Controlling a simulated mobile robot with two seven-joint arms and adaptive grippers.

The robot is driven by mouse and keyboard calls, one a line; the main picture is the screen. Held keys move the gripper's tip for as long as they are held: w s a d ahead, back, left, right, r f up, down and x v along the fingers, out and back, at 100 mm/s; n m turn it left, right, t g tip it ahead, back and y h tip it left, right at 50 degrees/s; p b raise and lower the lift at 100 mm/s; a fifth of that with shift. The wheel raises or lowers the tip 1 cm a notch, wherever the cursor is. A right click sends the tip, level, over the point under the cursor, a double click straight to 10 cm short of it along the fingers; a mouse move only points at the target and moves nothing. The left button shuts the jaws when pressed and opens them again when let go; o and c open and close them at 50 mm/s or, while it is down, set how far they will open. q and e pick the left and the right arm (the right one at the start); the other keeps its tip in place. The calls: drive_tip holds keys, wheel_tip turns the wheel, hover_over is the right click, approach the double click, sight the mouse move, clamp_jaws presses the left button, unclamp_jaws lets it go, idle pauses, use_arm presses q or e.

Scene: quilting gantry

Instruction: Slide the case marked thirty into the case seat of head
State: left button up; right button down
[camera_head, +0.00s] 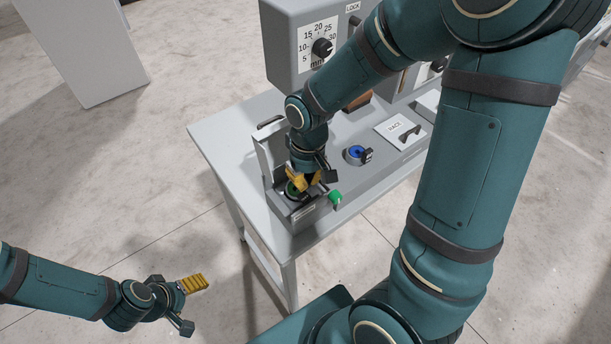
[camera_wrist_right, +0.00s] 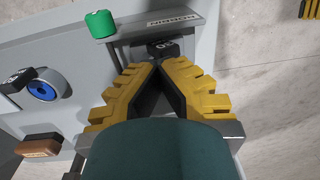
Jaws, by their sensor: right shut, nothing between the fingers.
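My right gripper (camera_head: 303,180) is shut and empty, pointing down at the seat at the table's left corner. In the right wrist view its yellow fingers (camera_wrist_right: 157,72) meet close to a dark tab (camera_wrist_right: 162,50) whose upside-down mark looks like 30. A blue-centred round piece (camera_head: 355,152) with a black tab lies to the right, also visible in the right wrist view (camera_wrist_right: 45,88). My left gripper (camera_head: 188,303) is away at lower left, apparently empty; its finger gap is unclear.
A green knob (camera_head: 335,197) stands beside the seat. A plate with a dark handle (camera_head: 405,130) lies further right. A brown block (camera_wrist_right: 40,146) is at left in the right wrist view. A grey head with a dial (camera_head: 322,47) rises behind.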

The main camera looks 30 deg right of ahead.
drive_tip(key=shift+w+d+g+y+p, duration=0.15)
drive_tip(key=shift+g+y+p, duration=0.25)
drive_tip(key=shift+y+p, duration=0.7)
drive_tip(key=shift+w+g+y+p, duration=0.1)
drive_tip(key=shift+g+y+p, duration=0.3)
drive_tip(key=shift+g+y, duration=0.15)
drive_tip(key=shift+y, duration=0.45)
drive_tip(key=shift+f+b, duration=0.3)
drive_tip(key=shift+f, duration=0.15)
drive_tip(key=shift+r, duration=0.15)
drive_tip(key=shift+r+p, duration=0.65)
drive_tip(key=shift+r, duration=0.15)
drive_tip(key=shift+f, duration=0.1)
